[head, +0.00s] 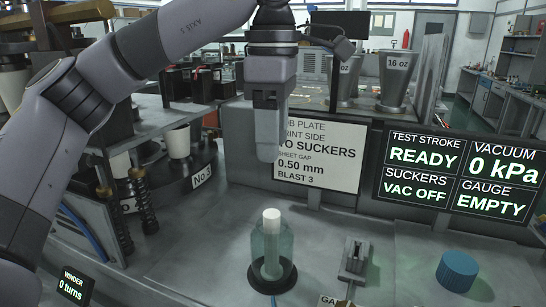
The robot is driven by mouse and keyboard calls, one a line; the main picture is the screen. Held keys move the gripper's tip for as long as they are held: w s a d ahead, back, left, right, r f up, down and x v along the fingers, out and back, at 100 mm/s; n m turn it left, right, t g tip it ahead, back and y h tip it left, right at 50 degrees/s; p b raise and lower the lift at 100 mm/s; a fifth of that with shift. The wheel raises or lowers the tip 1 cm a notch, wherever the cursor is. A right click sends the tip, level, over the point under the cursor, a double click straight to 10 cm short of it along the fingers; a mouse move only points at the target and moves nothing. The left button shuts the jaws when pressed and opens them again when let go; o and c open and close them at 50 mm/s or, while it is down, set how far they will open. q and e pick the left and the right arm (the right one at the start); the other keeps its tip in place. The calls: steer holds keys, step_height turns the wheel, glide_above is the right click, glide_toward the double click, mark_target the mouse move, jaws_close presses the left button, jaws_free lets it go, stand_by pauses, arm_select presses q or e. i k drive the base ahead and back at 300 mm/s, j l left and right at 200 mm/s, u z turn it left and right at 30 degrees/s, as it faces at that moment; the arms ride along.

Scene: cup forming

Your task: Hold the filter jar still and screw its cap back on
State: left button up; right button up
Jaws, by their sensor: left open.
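The filter jar (265,253) is a clear greenish vessel with a white filter element (271,222) showing at its top. It stands upright in a dark round base on the grey bench, with no cap on it. A blue ribbed cap (457,270) lies on the bench at the right, apart from the jar. My left gripper (268,150) hangs pointing down above and behind the jar, in front of the job plate sign. It is open and touches neither jar nor cap. My right gripper is not in view.
A small grey block with a slot (355,258) stands between jar and cap. A white sign (320,155) and a dark display panel (459,175) rise behind. Machinery with white cups (178,142) crowds the left. The bench around the cap is clear.

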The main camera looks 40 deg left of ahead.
mark_target(272, 255)
steer(key=k, duration=1)
